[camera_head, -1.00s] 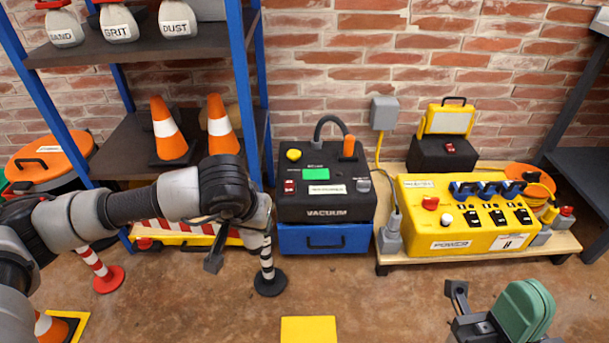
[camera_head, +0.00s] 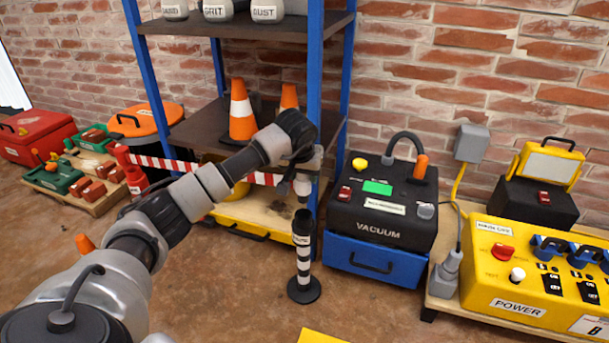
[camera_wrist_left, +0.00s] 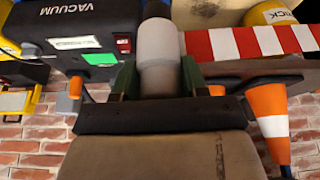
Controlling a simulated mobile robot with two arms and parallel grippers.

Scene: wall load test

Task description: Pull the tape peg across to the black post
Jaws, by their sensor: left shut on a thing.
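The black post (camera_head: 304,262), banded black and white on a round black base, stands upright on the floor in the head view. My left gripper (camera_head: 302,185) is just above its top. In the left wrist view the fingers (camera_wrist_left: 158,78) are shut on the tape peg (camera_wrist_left: 158,45), a pale grey cylinder. The red and white tape (camera_head: 167,162) runs left from the gripper area to a red post (camera_head: 126,162); it also shows in the left wrist view (camera_wrist_left: 250,40). Whether the peg touches the post is unclear. My right gripper is out of view.
The blue-framed shelf (camera_head: 316,90) with cones stands close behind my left gripper. The black vacuum (camera_head: 385,205) on a blue box is just right of the post. A yellow power box (camera_head: 530,270) is farther right. Floor left of the post is open.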

